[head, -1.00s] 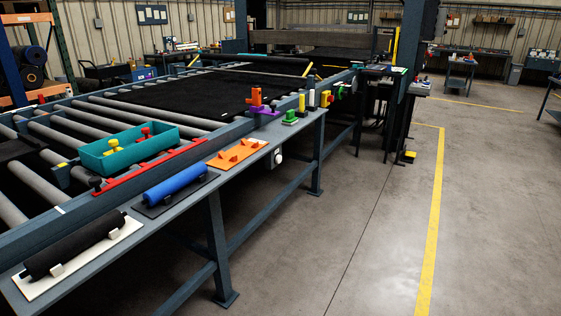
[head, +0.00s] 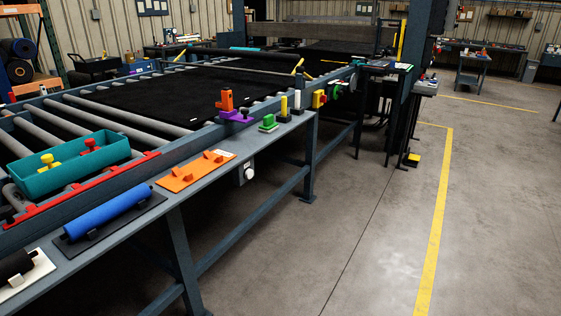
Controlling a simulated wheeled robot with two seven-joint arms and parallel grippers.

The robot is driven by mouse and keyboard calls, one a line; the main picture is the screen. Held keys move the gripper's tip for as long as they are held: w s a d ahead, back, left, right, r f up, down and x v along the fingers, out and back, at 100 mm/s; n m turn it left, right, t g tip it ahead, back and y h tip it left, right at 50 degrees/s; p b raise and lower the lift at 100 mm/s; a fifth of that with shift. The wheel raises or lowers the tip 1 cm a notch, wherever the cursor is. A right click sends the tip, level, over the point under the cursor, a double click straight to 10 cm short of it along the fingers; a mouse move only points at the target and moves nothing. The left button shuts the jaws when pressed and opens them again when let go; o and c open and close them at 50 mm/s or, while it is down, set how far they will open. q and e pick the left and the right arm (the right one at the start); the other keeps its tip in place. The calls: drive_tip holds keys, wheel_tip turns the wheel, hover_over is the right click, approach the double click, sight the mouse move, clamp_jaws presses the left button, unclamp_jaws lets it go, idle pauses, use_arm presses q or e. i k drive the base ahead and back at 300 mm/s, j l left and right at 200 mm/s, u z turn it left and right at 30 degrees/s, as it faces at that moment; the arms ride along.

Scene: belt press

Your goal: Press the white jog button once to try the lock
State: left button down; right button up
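A white round button (head: 249,173) sticks out from a small box on the front side of the bench shelf (head: 205,195), below the orange plate. It looks like the jog button; no label is readable. An orange block (head: 226,103) stands upright on a purple base (head: 236,117) at the belt's side rail; I cannot tell whether it is the lock. Neither of my grippers is in view.
A teal tray (head: 70,175) sits over the rollers. Open floor (head: 350,240) lies to the right.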

sight(250, 173)
drive_tip(key=i+l+z, duration=0.1)
drive_tip(key=i+l, duration=1)
drive_tip(key=i, duration=0.2)
drive_tip(key=z, duration=0.05)
